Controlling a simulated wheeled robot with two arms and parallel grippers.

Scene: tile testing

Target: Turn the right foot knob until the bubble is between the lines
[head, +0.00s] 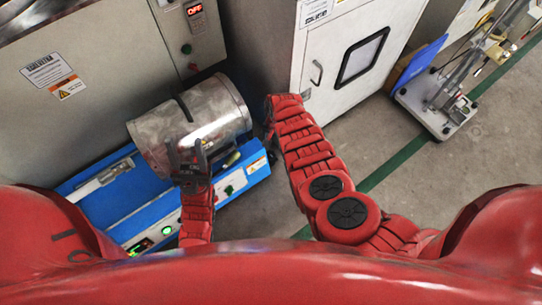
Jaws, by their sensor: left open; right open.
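A bench machine with a white base plate (437,118) and small dark feet stands on the floor at the upper right. I cannot make out a bubble or its lines, and I cannot tell which foot knob is the right one. My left gripper (187,157) is open and empty, with its dark fingers pointing up in front of a metal drum. My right arm reaches up and left to the grey cabinet's lower corner. Only a dark sliver of my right gripper (268,112) shows at its end, with the fingers mostly hidden. Both grippers are well left of the bench machine.
The metal drum (216,105) lies on a blue machine (108,200) with buttons and a lit green display. A grey cabinet (362,62) with a dark window stands at the centre back. Grey floor (440,175) with a green line is clear at the right.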

